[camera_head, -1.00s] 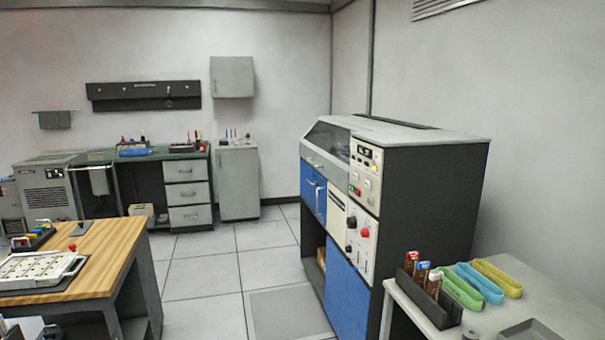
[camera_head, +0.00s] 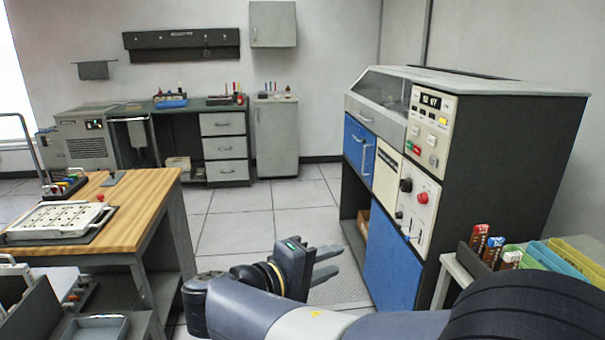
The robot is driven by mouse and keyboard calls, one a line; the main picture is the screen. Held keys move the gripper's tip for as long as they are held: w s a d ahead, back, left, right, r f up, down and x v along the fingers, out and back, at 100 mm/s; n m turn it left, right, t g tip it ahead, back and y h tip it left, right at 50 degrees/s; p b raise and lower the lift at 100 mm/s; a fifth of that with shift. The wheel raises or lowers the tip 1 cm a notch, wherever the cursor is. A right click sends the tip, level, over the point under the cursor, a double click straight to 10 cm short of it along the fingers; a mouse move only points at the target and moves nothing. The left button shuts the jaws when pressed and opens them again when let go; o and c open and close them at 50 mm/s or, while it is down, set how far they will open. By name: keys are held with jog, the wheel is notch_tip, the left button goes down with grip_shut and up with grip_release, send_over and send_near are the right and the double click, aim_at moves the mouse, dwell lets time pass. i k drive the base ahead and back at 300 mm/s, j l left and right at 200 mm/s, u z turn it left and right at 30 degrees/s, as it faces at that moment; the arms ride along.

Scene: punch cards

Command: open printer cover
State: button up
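The printer (camera_head: 500,150) is the tall cabinet at the right, with dark sides, blue panels and a cream control panel. Its clear sloped cover (camera_head: 386,95) at the top left looks closed, with a grey front strip and a handle (camera_head: 360,115). My gripper (camera_head: 333,264) is low in front of the printer, over the floor, well below and left of the cover and apart from it. Its two fingers are spread and nothing shows between them.
A wooden-topped table (camera_head: 140,195) with a white tray stands at the left. A side table with card boxes (camera_head: 484,245) and coloured trays (camera_head: 555,255) is at the lower right. The tiled floor (camera_head: 240,215) between them is clear.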

aim_at(363, 100)
jog(key=i, duration=1.65)
jog(key=i+z, duration=0.15)
jog(key=i, duration=0.4)
jog(key=i+j+z, duration=0.15)
jog(key=i, duration=0.4)
jog(key=i+j+z, duration=0.15)
jog(key=i, duration=0.4)
jog(key=i+j+z, duration=0.6)
jog(key=i+l, duration=0.05)
jog(key=i, duration=0.05)
